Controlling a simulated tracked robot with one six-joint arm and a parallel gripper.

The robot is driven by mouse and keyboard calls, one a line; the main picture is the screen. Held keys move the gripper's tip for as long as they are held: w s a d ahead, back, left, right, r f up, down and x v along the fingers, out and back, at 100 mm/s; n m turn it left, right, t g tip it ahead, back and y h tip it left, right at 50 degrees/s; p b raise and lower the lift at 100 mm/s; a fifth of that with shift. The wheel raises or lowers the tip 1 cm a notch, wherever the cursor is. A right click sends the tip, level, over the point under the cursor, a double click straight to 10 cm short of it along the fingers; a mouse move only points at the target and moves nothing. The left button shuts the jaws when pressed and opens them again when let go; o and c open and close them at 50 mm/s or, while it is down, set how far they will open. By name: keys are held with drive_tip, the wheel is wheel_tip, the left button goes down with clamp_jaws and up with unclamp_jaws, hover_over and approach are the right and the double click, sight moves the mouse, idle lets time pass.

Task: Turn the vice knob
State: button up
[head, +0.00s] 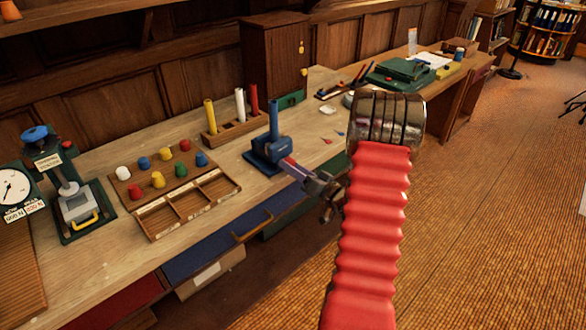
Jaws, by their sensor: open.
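A small blue vice (266,150) stands near the front edge of the wooden bench, with a blue upright rod (274,118) rising from it. My gripper (294,172) is open at the right front side of the vice, its fingers pointing left toward it. The vice's knob is not clearly visible there; the fingers cover that side, and I cannot tell whether they touch it. My red-sleeved arm passes in front of the bench on the right.
A tray (190,205) with coloured knobs and empty compartments lies left of the vice. A rack (232,130) with coloured cylinders stands behind it. A green press (75,205) with a blue top knob and a dial gauge (13,187) are farther left. The floor at right is clear.

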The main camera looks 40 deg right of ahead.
drive_tip(key=s, duration=1.3)
drive_tip(key=shift+s+d, duration=0.15)
drive_tip(key=shift+s, duration=0.05)
